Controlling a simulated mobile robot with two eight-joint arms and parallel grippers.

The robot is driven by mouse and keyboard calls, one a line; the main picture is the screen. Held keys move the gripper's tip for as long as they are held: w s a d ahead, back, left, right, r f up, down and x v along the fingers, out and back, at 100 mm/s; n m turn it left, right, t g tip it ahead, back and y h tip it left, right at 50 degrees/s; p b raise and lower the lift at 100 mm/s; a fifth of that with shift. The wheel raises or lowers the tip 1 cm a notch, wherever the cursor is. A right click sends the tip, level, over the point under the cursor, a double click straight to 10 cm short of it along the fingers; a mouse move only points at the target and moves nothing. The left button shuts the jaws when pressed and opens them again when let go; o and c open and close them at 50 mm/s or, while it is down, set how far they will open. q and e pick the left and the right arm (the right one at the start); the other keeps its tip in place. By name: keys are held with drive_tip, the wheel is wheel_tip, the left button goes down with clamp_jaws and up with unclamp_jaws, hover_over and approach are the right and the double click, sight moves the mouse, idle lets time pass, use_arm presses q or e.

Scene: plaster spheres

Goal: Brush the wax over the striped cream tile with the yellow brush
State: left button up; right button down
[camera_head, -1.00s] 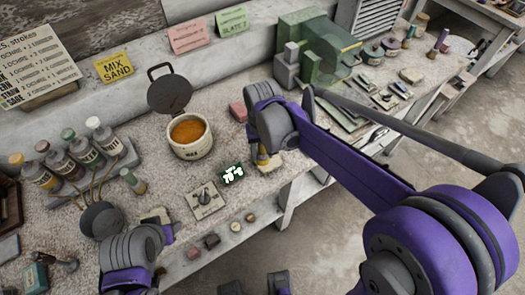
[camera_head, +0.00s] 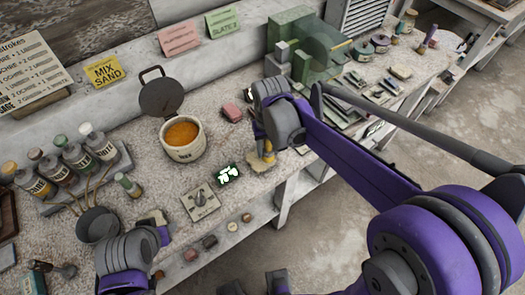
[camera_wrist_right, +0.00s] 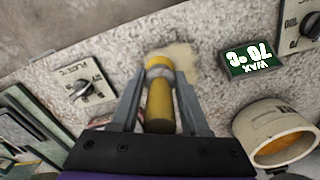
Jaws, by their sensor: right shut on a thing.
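The yellow brush (camera_wrist_right: 160,104) is held between the fingers of my right gripper (camera_wrist_right: 158,110) in the right wrist view, its head at a pale cream patch on the bench. I cannot tell whether that patch is bristles or the striped cream tile. In the head view the yellow brush (camera_head: 265,156) points down under my right wrist, close to the bench front; the fingers are mostly hidden. The amber wax (camera_head: 182,132) fills an open white pot (camera_head: 187,152), left of the brush. My left arm shows at the lower left, its jaws out of sight.
A small display (camera_wrist_right: 252,60) reads wax 70 °C and stands near the brush. A dial box (camera_head: 201,203) lies left of it. Capped bottles (camera_head: 78,160) stand at the left.

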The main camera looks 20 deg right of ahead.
drive_tip(key=shift+f+b, duration=0.4)
drive_tip(key=shift+f, duration=0.2)
idle(0.6)
drive_tip(key=shift+s, duration=0.1)
drive_tip(key=shift+s+d, duration=0.35)
drive_tip(key=shift+s, duration=0.45)
drive_tip(key=shift+w+a, duration=0.35)
drive_tip(key=shift+w, duration=0.55)
drive_tip(key=shift+w+a, duration=0.3)
drive_tip(key=shift+w, duration=0.6)
